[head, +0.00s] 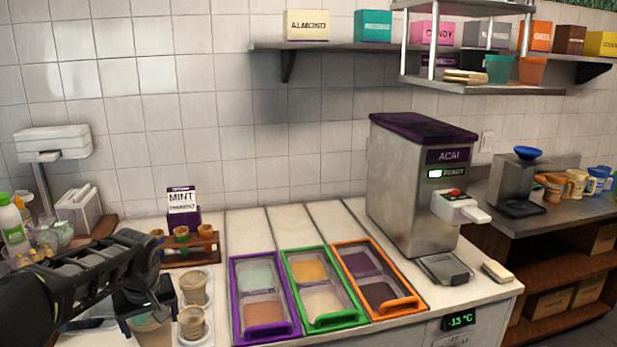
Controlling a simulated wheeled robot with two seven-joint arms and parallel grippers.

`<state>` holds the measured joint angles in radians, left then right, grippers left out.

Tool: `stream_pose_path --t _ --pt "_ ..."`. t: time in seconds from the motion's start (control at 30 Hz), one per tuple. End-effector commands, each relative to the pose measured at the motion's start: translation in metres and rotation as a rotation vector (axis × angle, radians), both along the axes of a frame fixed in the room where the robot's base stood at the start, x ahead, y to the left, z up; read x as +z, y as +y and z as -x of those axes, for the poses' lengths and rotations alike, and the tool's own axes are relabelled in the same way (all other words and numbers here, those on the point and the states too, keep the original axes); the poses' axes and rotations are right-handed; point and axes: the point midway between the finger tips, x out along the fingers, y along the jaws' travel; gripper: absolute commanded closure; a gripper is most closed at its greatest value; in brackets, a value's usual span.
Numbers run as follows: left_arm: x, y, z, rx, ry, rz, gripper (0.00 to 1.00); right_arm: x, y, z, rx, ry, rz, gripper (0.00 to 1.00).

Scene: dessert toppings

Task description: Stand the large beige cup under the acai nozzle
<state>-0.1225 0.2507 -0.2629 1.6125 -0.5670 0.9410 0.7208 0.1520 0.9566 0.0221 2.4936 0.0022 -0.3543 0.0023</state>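The acai machine (415,190) is a steel box with a purple top on the counter, right of centre. Its white nozzle block (459,207) juts from the front above a grey drip tray (446,269), which holds no cup. A beige cup (151,338), which looks like the large one, stands at the bottom left, cut by the frame edge. My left gripper (148,312) points down at its top and hides its rim. Whether the fingers are apart or closed on it is not clear. My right gripper is out of view.
Two smaller beige cups (194,288) stand just right of my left gripper. Purple, green and orange framed topping bins (323,324) lie between there and the machine. A sponge-like block (497,272) lies right of the drip tray.

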Motion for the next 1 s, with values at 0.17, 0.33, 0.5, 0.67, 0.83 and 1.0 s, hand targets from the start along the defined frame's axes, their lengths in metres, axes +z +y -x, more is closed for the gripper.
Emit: stream_pose_path --t 0.17,0.33,0.5,0.67,0.83,1.0 --pt "-0.052 -0.066 0.001 -0.291 0.004 0.003 0.59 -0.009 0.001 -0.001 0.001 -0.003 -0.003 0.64" --pt "-0.099 -0.133 0.021 -0.534 0.002 0.003 0.59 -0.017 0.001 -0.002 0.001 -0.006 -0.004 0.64" --pt "-0.125 -0.166 0.044 -0.621 0.0 0.001 0.59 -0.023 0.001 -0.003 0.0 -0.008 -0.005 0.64" --pt "-0.13 -0.176 0.047 -0.641 -0.003 0.001 0.59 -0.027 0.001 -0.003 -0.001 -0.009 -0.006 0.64" --pt "-0.128 -0.176 0.047 -0.64 -0.001 0.001 0.59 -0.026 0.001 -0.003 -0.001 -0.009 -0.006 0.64" --pt "-0.128 -0.176 0.046 -0.64 -0.001 0.001 0.59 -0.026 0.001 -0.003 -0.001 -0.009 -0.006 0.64"
